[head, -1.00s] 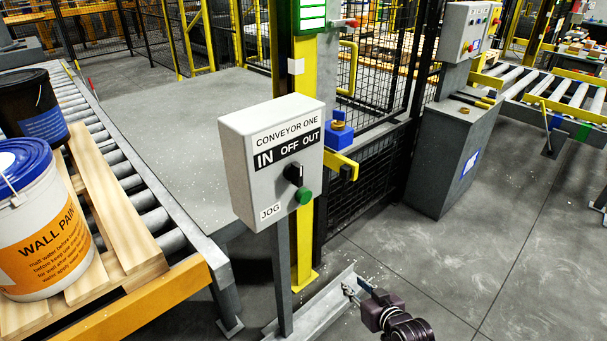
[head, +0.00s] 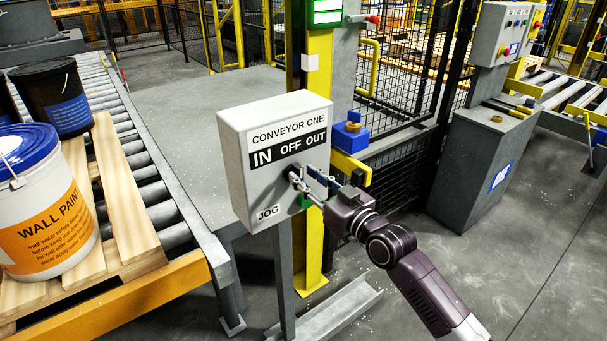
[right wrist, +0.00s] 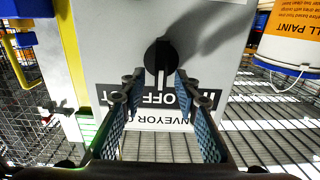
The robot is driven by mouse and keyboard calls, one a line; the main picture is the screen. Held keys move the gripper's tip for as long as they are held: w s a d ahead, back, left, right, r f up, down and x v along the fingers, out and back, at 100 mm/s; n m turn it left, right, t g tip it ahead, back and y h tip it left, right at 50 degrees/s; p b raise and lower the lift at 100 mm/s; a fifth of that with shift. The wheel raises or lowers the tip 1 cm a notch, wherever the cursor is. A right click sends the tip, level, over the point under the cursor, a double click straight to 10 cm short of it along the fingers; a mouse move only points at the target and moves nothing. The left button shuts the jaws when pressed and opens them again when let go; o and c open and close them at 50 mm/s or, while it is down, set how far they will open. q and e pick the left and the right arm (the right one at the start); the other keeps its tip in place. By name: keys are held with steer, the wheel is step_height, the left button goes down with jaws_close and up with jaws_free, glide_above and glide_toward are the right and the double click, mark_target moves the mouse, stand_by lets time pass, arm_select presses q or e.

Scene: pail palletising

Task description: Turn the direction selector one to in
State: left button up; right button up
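The grey control box (head: 240,185) reads CONVEYOR ONE with the labels IN, OFF and OUT. In the right wrist view the box (right wrist: 215,60) is upside down, and its black selector knob (right wrist: 158,54) has a white mark that points at OFF. My left gripper is not in view.
A green button (head: 305,203) sits just below my right gripper, partly hidden. A yellow post (head: 316,255) and a blue fitting (head: 350,136) stand right of the box. A wall paint pail (head: 45,215) stands on a wooden pallet (head: 118,200) at the left.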

steer(key=shift+w+a, duration=0.45)
steer(key=shift+w, duration=0.05)
jaws_close()
steer(key=shift+n, duration=0.3)
steer(key=n, duration=0.4)
steer(key=shift+s+a+f, duration=0.1)
steer(key=shift+s+a, duration=0.1)
steer(key=shift+a, duration=0.05)
steer(key=shift+s+a+f+n, duration=0.1)
steer(key=shift+n, duration=0.95)
steer(key=shift+s+a+f+n, duration=0.1)
steer(key=shift+n, duration=0.95)
jaws_free()
